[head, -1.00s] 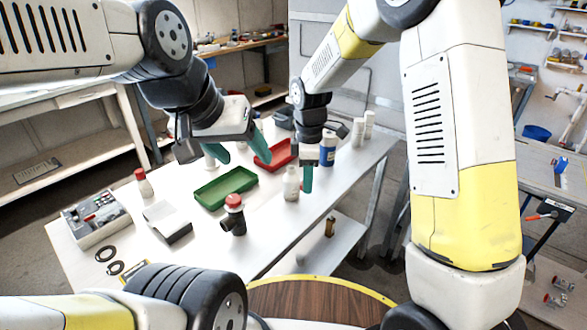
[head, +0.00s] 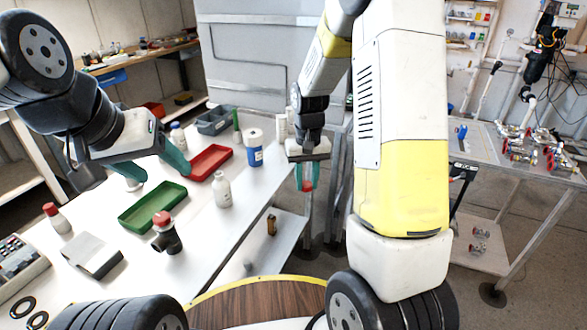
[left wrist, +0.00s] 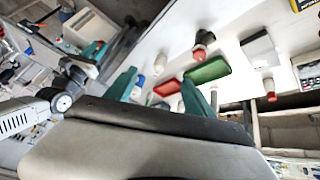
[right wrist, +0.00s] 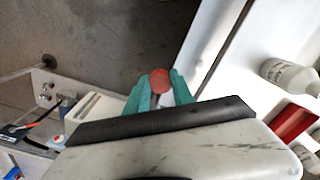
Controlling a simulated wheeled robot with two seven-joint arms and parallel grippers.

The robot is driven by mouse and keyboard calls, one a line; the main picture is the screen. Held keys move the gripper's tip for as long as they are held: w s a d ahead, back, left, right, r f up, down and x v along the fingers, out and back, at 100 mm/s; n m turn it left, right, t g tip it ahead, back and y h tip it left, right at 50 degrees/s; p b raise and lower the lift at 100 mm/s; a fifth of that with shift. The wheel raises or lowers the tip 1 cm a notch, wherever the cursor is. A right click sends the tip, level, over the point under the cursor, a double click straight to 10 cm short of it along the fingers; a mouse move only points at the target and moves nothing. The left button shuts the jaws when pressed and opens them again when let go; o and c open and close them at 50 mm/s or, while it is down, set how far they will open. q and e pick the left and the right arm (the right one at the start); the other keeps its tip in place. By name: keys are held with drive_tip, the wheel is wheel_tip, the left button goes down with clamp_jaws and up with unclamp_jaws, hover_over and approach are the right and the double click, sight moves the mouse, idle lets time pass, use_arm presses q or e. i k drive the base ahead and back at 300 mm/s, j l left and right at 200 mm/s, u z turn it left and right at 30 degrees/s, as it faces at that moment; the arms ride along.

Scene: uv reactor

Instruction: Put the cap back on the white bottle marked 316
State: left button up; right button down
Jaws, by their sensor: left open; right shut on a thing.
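A white bottle (head: 222,190) with a narrow pale neck stands upright near the right edge of the table; I see no red cap on it. It also shows in the right wrist view (right wrist: 287,75), where its label is too small to read. My right gripper (head: 306,184) is shut on a round red thing (right wrist: 160,80), seemingly a cap. It hangs past the table's right edge, apart from the bottle. My left gripper (head: 162,174) is open above the table's far left, near the trays. Another white bottle (head: 57,217) wears a red cap.
A green tray (head: 153,207), a red tray (head: 211,162) and a dark fitting with a red top (head: 166,235) stand on the table. A blue-labelled bottle (head: 255,150) is behind the white bottle. Floor lies open right of the table.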

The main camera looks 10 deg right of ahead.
sight(221, 187)
drive_tip(key=i+l+u, duration=0.25)
drive_tip(key=l+u, duration=0.25)
drive_tip(key=i+l+u, duration=0.2)
drive_tip(key=l+u, duration=1.3)
drive_tip(key=l, duration=0.25)
drive_tip(key=k+l+u, duration=0.15)
drive_tip(key=l+u, duration=0.35)
